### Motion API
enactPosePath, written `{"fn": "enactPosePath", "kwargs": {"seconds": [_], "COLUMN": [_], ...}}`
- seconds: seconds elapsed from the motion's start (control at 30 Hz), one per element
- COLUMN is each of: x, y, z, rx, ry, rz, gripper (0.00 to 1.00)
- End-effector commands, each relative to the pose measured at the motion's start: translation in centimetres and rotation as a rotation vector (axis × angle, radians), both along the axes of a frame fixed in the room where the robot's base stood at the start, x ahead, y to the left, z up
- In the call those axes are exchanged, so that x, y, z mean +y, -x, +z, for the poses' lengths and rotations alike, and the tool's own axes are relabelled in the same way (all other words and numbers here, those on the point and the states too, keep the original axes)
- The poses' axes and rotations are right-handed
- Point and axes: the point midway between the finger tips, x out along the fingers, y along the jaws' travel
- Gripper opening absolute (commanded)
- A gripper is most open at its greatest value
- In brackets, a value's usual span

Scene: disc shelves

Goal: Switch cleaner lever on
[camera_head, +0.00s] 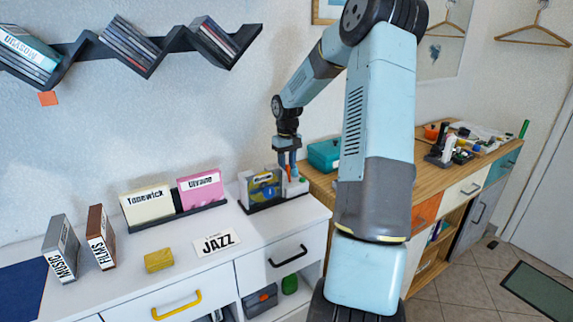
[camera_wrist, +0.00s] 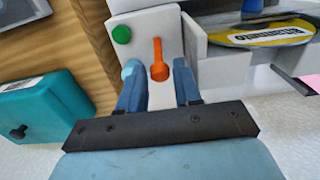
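The cleaner (camera_head: 264,186) is a light-coloured device with a disc (camera_wrist: 262,33) in it, at the right end of the white cabinet. Its orange lever (camera_wrist: 157,58) is on the end panel, with the rounded end towards my gripper in the wrist view. A round green button or lamp (camera_wrist: 121,35) is beside the lever. My gripper (camera_wrist: 156,70) is open, with one finger on each side of the lever and visible gaps. In the head view my gripper (camera_head: 289,172) points down at the cleaner's right end. Contact with the panel cannot be told.
A teal box (camera_wrist: 42,106) lies on the wooden cabinet beside the cleaner; it also shows in the head view (camera_head: 324,154). Label holders "Tonewick" (camera_head: 148,203) and "Ulvaine" (camera_head: 201,190) stand left of the cleaner. A JAZZ card (camera_head: 215,243) and yellow block (camera_head: 159,260) lie in front.

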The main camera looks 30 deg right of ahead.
Motion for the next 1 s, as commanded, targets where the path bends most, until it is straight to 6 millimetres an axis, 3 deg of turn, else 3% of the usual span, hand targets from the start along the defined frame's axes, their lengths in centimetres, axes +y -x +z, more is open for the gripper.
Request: {"fn": "enactPosePath", "kwargs": {"seconds": [0.27,0.6,1.0], "x": [-0.03,-0.05,0.00], "y": [0.00,0.01,0.36], "z": [-0.08,-0.06,0.05], "rx": [0.000,0.000,-0.041], "ry": [0.000,0.000,-0.001], "rz": [0.000,-0.001,0.000], "gripper": [0.33,0.00,0.00]}}
